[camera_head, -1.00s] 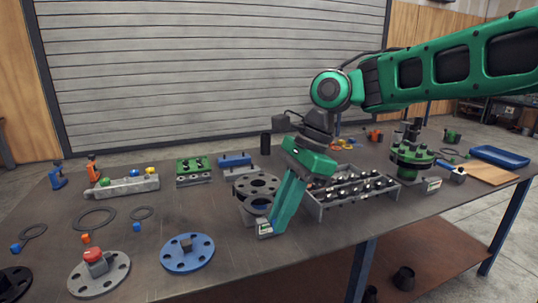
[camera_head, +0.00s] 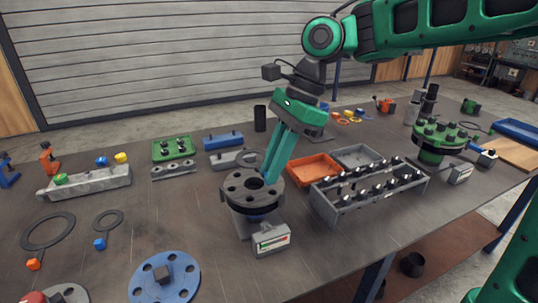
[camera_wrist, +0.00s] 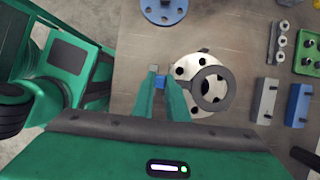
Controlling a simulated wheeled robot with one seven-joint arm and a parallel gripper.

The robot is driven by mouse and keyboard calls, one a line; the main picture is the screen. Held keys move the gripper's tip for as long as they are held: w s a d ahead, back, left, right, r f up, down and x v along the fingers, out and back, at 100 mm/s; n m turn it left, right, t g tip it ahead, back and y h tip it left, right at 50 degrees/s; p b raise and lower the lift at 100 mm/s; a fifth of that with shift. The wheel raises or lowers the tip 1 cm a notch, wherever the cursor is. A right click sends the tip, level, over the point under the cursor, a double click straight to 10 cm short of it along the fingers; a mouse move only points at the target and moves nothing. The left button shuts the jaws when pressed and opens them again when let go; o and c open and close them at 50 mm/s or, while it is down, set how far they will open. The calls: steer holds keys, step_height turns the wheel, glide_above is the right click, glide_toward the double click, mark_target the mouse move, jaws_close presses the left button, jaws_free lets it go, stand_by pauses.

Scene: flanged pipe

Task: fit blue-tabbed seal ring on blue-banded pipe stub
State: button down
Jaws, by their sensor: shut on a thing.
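My gripper (camera_wrist: 160,82) is shut on a small blue tab (camera_wrist: 160,84). A dark grey seal ring (camera_wrist: 212,88) extends to the right of the tab in the wrist view, over part of a flange. The flanged pipe stub (camera_head: 240,182) stands on a grey base with a label box (camera_head: 272,241) in front. In the wrist view the flange (camera_wrist: 190,66) is partly covered by the ring. Whether ring and flange touch, I cannot tell.
A crate of black-and-silver fittings (camera_head: 350,205) and an orange tray (camera_head: 314,168) stand right of the stub. A blue flange (camera_head: 165,285), a blue-tabbed ring (camera_head: 120,226) and an orange-tabbed ring (camera_head: 68,230) lie left. A green flange (camera_head: 440,140) stands far right.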

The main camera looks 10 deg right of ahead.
steer(key=shift+w+f, duration=0.1)
steer(key=shift+f, duration=2.35)
steer(key=shift+f, duration=0.7)
steer(key=shift+f, duration=0.45)
steer(key=c, duration=1.7)
jaws_free()
steer(key=shift+o, duration=0.2)
